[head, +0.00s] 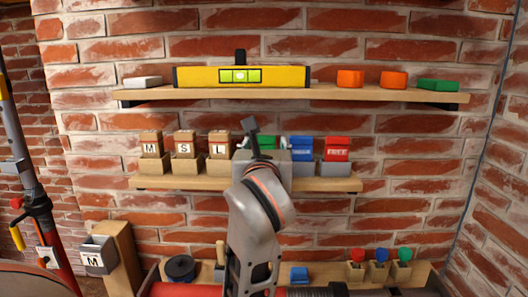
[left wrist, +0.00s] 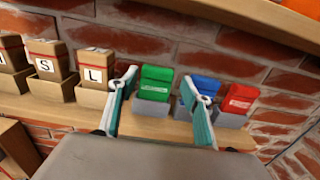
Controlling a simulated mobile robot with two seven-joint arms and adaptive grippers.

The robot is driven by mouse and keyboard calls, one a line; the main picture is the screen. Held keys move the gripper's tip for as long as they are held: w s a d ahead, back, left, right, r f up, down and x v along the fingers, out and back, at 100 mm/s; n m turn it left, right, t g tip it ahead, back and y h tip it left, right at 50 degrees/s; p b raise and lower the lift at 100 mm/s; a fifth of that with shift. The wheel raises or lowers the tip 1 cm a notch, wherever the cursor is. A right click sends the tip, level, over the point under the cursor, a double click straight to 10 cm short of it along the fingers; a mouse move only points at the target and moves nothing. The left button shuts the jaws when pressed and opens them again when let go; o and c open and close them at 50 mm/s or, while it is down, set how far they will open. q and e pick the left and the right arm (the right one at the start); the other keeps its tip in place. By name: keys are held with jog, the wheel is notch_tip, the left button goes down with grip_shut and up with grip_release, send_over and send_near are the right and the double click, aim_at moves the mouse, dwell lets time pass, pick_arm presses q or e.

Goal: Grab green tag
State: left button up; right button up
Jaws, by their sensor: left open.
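The green tag (left wrist: 156,82) stands upright in a grey holder (left wrist: 151,106) on the lower shelf. In the head view only a little of the green tag (head: 271,142) shows beside my left gripper (head: 262,138), which hides much of its holder. In the left wrist view my left gripper (left wrist: 158,92) is open, with one finger on each side of the green tag. The right finger overlaps the blue tag (left wrist: 205,84) in the picture. Whether the fingers touch anything cannot be told. My right gripper is not in view.
A red tag (head: 337,148) stands right of the blue one. Boxes marked M, S and L (head: 219,144) stand to the left on the lower shelf (head: 160,183). The upper shelf (head: 330,94) holds a yellow level (head: 285,76) and small blocks.

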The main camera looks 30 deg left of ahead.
aim_at(264, 141)
pick_arm(q)
jog(key=x, duration=0.2)
jog(key=p+x, duration=0.1)
jog(key=x, duration=0.2)
jog(key=shift+a+f, duration=0.2)
jog(key=shift+f, duration=0.05)
jog(key=shift+s, duration=0.1)
jog(key=shift+c, duration=0.5)
jog(key=c, duration=0.8)
jog(key=shift+r, duration=0.1)
